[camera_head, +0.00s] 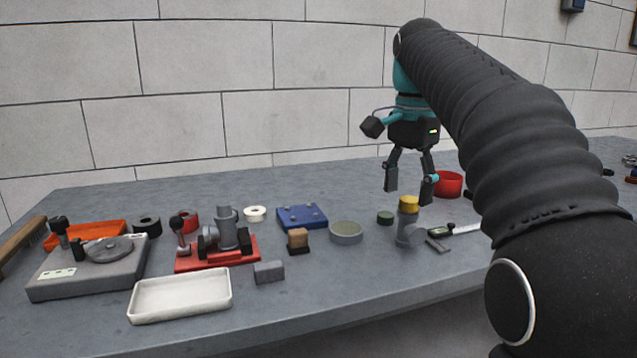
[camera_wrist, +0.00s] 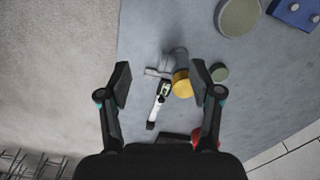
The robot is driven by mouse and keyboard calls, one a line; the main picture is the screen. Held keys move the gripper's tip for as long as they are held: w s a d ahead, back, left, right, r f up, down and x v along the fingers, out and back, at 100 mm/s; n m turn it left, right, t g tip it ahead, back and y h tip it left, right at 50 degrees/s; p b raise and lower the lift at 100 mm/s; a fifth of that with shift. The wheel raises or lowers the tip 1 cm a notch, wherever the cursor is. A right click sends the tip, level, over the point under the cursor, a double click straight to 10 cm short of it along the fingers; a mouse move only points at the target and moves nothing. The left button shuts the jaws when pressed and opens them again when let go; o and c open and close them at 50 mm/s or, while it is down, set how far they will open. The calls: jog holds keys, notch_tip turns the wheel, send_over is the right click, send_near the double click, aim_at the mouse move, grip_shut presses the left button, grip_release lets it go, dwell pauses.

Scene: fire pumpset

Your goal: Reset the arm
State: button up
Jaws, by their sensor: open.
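My gripper (camera_head: 409,182) hangs at the end of my black-sleeved arm, pointing down above the right part of the grey table (camera_head: 330,290). Its two fingers are apart with nothing between them. In the wrist view my gripper (camera_wrist: 163,88) is open, and the table surface shows below its fingers.
A red cup (camera_head: 448,184) stands behind my gripper. To the left are a round grey-green dish (camera_head: 346,232), a blue plate (camera_head: 302,216), a red vise-like fixture (camera_head: 217,252), a white tray (camera_head: 181,295) and a grey device (camera_head: 90,268). A block wall (camera_head: 230,80) rises behind the table.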

jog(key=s+f+n+t, duration=0.5)
jog(key=s+f+n, duration=0.5)
jog(key=s+f, duration=1.2)
jog(key=shift+d+f+n+t, duration=0.15)
jog(key=shift+d+n+t, duration=0.05)
jog(key=shift+n+t, duration=0.1)
